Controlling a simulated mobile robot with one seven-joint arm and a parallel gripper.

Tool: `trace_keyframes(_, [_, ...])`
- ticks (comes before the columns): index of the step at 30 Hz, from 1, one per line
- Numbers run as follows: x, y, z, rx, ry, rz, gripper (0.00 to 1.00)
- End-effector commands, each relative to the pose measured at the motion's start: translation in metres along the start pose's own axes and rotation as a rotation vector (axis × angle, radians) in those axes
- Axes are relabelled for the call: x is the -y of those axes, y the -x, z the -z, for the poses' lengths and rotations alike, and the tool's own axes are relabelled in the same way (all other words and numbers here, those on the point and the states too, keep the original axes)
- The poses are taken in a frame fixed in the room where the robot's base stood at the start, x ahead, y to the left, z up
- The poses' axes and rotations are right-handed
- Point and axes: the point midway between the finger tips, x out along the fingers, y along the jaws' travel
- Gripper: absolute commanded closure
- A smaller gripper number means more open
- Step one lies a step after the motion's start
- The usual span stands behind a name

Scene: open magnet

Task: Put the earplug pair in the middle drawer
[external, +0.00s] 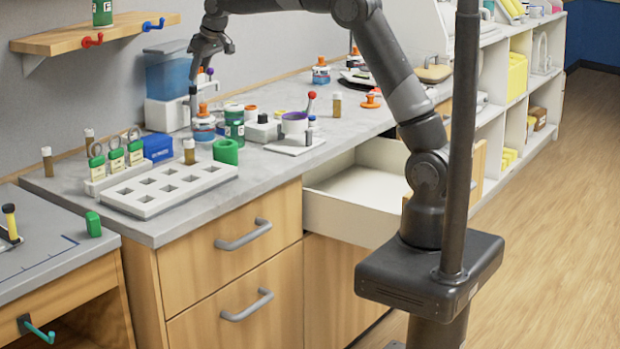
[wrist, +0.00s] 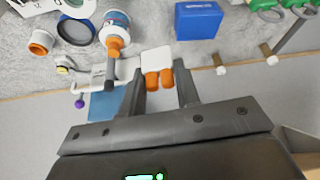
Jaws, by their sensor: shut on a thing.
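My gripper (external: 211,52) is shut on the pair, raised above the back of the counter near the blue tank. The plugs cannot be made out in the external view. An open, pale drawer (external: 352,187) sticks out from the cabinet to the right of two shut wooden drawers, and its visible floor looks empty. The pictures do not label which drawer is the middle one.
The blue tank (external: 167,75) on its white base and an orange-topped jar (external: 203,122) stand below my gripper. A green jar (external: 234,122), a purple-rimmed cup (external: 294,124) and a white block with square holes (external: 168,188) crowd the counter. A wooden shelf (external: 95,35) is at upper left.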

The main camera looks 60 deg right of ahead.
Motion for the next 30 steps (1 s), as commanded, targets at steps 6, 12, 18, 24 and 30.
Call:
trace_keyframes(6, [-0.054,0.009,-0.015,0.0,-0.069,-0.026,0.91])
trace_keyframes(12, [-0.128,0.025,-0.045,-0.001,-0.169,-0.065,0.91])
trace_keyframes(18, [-0.212,0.048,-0.094,-0.002,-0.295,-0.117,0.91])
trace_keyframes(24, [-0.283,0.074,-0.155,-0.003,-0.422,-0.17,0.91])
trace_keyframes(30, [-0.34,0.101,-0.223,-0.004,-0.55,-0.224,0.91])
